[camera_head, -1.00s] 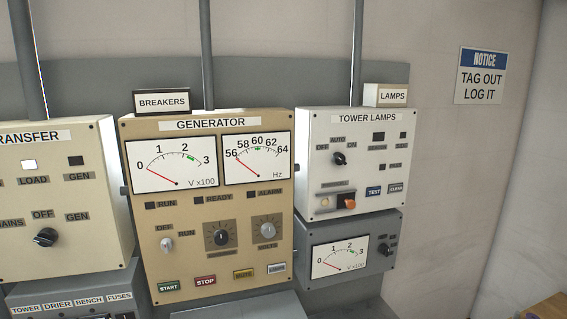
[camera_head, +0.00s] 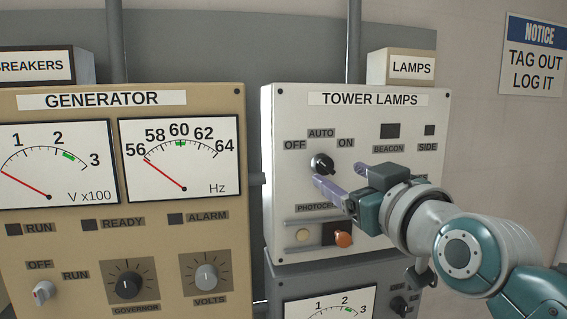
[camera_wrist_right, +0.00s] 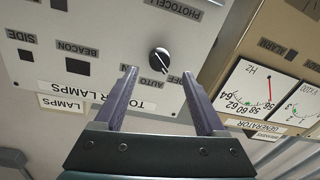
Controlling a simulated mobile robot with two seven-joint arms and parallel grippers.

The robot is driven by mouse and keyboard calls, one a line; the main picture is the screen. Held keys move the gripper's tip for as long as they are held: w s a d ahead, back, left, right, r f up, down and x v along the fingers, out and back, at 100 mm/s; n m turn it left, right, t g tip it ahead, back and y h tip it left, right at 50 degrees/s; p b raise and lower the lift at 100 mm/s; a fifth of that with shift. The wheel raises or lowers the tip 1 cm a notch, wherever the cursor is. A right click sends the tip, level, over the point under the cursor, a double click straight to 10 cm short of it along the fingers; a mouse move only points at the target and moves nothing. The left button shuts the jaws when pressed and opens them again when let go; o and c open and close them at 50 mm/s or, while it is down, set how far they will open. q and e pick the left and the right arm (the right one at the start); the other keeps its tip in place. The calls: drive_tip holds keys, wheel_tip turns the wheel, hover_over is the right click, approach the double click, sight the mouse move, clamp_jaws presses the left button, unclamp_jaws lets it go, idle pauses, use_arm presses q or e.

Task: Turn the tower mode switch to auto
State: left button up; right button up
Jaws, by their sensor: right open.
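The tower mode switch (camera_head: 322,163) is a black round knob on the white TOWER LAMPS panel (camera_head: 286,115), below the OFF, AUTO and ON labels. It also shows in the right wrist view (camera_wrist_right: 159,58), upside down, where its white mark points toward the OFF side. My right gripper (camera_head: 337,173) comes in from the right with its purple fingers spread in front of the panel. In the wrist view the open fingers (camera_wrist_right: 160,72) lie to either side of the knob in the picture, with nothing between them; I cannot tell the gap to the knob. My left gripper is out of view.
The tan GENERATOR panel (camera_head: 150,238) stands to the left, a grey meter box (camera_head: 290,282) below. The arm hides the panel's lower right.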

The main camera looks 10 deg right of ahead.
sight(329, 168)
drive_tip(key=shift+w+a, duration=0.2)
drive_tip(key=shift+w, duration=2.45)
drive_tip(key=shift+c, duration=0.2)
clamp_jaws()
